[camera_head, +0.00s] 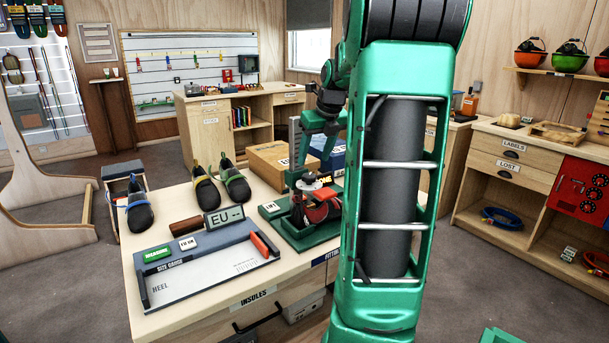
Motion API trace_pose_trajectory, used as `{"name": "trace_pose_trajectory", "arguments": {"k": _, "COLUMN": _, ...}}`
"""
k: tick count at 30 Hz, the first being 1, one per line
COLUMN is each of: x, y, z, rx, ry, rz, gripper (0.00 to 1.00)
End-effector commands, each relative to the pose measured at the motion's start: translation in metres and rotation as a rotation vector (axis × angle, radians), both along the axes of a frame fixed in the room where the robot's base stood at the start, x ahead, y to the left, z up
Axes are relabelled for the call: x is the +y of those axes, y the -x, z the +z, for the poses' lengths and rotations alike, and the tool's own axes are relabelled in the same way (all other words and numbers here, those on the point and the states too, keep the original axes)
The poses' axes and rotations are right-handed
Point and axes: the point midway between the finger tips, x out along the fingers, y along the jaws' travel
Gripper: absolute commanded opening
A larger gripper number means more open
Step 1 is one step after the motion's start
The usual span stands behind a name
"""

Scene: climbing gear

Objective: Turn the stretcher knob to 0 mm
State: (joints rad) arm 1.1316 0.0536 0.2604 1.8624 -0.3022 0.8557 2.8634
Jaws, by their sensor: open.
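The stretcher (300,238) is a green base on the workbench, with a dark and red shoe-shaped part (318,207) mounted on it. A small round part with white and red (309,183) sits at its top; I cannot tell for sure whether it is the stretcher knob. No millimetre reading is legible. My gripper (313,163) is green, points down and is open just above this top part. I cannot tell whether its fingers touch anything. My arm link hides the stretcher's right side.
The workbench (180,300) also carries a size gauge (208,262), an EU display (224,220), several loose climbing shoes (205,192) and a cardboard box (270,162) behind the stretcher. A red panel with dials (578,195) stands at the right.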

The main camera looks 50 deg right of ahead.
Motion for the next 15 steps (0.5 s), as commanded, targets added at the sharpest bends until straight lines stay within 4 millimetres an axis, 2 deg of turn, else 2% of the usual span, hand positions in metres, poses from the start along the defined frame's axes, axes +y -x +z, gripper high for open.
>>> {"name": "trace_pose_trajectory", "arguments": {"k": 3, "x": -0.002, "y": -0.007, "z": -0.022, "rx": 0.003, "ry": -0.003, "rz": 0.001, "gripper": 0.56}}
{"name": "trace_pose_trajectory", "arguments": {"k": 9, "x": -0.006, "y": -0.018, "z": -0.050, "rx": 0.002, "ry": -0.002, "rz": 0.002, "gripper": 0.56}}
{"name": "trace_pose_trajectory", "arguments": {"k": 15, "x": -0.008, "y": -0.025, "z": -0.065, "rx": 0.001, "ry": 0.000, "rz": 0.002, "gripper": 0.56}}
